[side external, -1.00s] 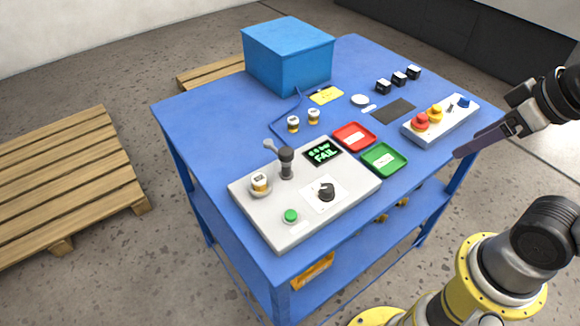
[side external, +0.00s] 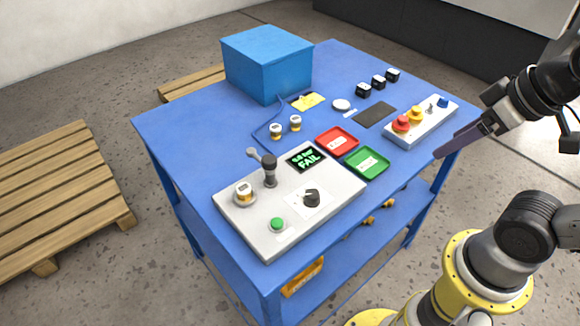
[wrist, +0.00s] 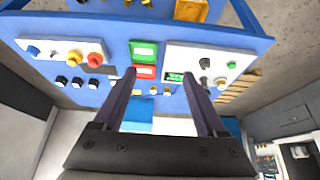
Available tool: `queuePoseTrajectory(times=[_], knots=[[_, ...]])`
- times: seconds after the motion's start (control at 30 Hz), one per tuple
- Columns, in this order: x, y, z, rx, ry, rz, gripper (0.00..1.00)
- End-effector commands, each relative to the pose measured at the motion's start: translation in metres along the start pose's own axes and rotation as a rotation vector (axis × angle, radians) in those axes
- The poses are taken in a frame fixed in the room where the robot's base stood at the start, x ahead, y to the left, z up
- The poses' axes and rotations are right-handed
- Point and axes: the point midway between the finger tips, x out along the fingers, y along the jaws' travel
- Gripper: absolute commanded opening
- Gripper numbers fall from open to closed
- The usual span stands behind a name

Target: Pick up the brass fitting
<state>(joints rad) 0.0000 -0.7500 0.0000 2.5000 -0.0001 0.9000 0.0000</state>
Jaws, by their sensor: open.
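Three small brass-coloured fittings with white bands are in view; I cannot tell which one the task means. One fitting (side external: 243,191) sits upright in a round seat on the grey test panel (side external: 330,203). Two more stand on the blue table, a left fitting (side external: 276,131) and a right fitting (side external: 295,123); they also show small between my fingers in the wrist view (wrist: 153,90). My gripper (side external: 440,152) is at the table's right edge, away from all of the fittings. In the wrist view my gripper (wrist: 158,72) is open and empty.
The panel has a lever (side external: 269,170), a green button (side external: 277,224), a knob and a display reading FAIL. A control box (side external: 420,122) stands near my gripper. A blue box (side external: 267,62) is at the back.

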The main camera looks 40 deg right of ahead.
Motion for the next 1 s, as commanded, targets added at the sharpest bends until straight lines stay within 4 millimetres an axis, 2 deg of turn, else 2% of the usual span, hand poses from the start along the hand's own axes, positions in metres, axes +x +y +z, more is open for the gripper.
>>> queuePoseTrajectory(times=[0.17, 0.27, 0.37, 0.53, 0.67, 0.77, 0.87, 1.0], knots=[[0.000, 0.000, 0.000, -0.029, 0.000, 0.000, 0.74], [-0.001, -0.002, -0.001, -0.111, 0.001, -0.007, 0.74], [-0.012, -0.007, -0.018, -0.231, 0.040, -0.027, 0.74], [-0.023, -0.025, -0.070, -0.481, 0.066, -0.094, 0.74], [-0.018, -0.048, -0.119, -0.688, 0.072, -0.169, 0.74], [-0.004, -0.070, -0.157, -0.839, 0.073, -0.237, 0.74], [0.019, -0.096, -0.190, -0.972, 0.071, -0.310, 0.74], [0.064, -0.136, -0.223, -1.112, 0.057, -0.412, 0.74]])
